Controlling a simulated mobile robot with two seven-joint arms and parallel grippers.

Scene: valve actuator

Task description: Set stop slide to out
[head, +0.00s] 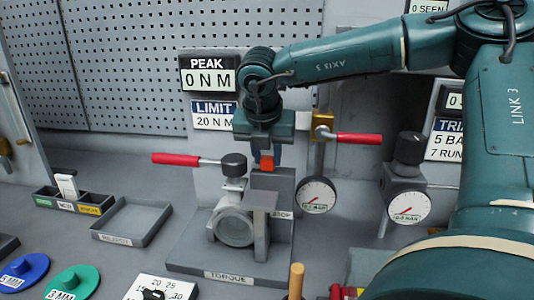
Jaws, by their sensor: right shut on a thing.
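My right gripper (265,156) points down over the torque fixture and is shut on a small orange-red tab (266,163). The tab stands just above a grey block (273,181) behind the stop, and I take it to be the stop slide's handle. The stop (262,232), a grey upright with a flat top, stands beside the round valve body (235,228). A label reading STOP (283,215) is partly hidden by this upright. The slide's track and its exact position cannot be made out. My left gripper is not in view.
A red-handled lever (175,159) reaches left from the fixture; another (358,138) lies right of my gripper. Dial gauges (316,195) (408,207) stand to the right. An empty grey tray (131,221) and blue and green discs (24,270) (74,282) lie left.

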